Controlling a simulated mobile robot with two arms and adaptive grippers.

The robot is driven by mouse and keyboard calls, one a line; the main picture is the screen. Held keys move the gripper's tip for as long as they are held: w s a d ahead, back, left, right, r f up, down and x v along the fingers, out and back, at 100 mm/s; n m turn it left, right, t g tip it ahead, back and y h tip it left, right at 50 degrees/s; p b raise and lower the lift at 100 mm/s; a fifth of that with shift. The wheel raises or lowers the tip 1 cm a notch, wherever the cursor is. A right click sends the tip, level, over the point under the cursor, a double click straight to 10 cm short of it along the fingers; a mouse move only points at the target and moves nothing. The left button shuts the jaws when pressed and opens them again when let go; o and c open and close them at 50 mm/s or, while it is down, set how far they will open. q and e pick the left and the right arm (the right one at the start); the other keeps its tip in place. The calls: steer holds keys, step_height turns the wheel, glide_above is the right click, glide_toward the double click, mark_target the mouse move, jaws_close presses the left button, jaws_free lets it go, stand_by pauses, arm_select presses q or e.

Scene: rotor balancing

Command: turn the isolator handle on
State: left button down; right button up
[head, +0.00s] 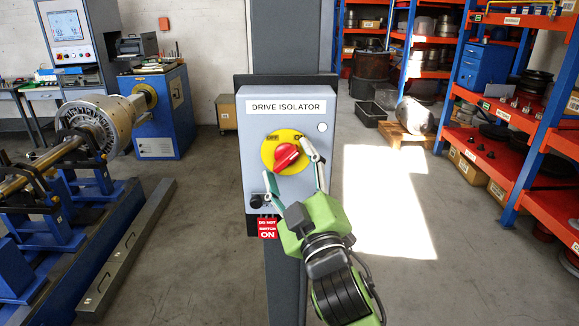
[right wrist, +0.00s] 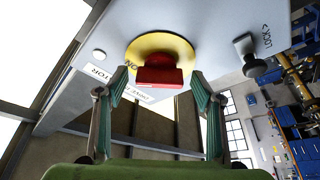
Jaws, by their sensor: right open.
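The grey drive isolator box (head: 255,137) is fixed to a dark column. Its red handle (head: 286,156) sits on a yellow disc (head: 269,148) and lies on a slant, lower left to upper right. Lettering at the disc's top is partly legible. My right gripper (head: 289,163) is open in front of the disc, reaching up from below right. In the right wrist view the red handle (right wrist: 160,74) lies between and beyond the two spread fingers (right wrist: 158,85), with a gap on each side. "ON" shows on the yellow disc (right wrist: 158,45). My left gripper is not in view.
A black lock knob (head: 256,201) is at the box's lower left. A red "DO NOT SWITCH ON" tag (head: 267,228) hangs below the box. A rotor on a blue stand (head: 100,122) is at left; orange shelving (head: 520,150) is at right. Floor beside the column is clear.

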steer(key=v, duration=1.2)
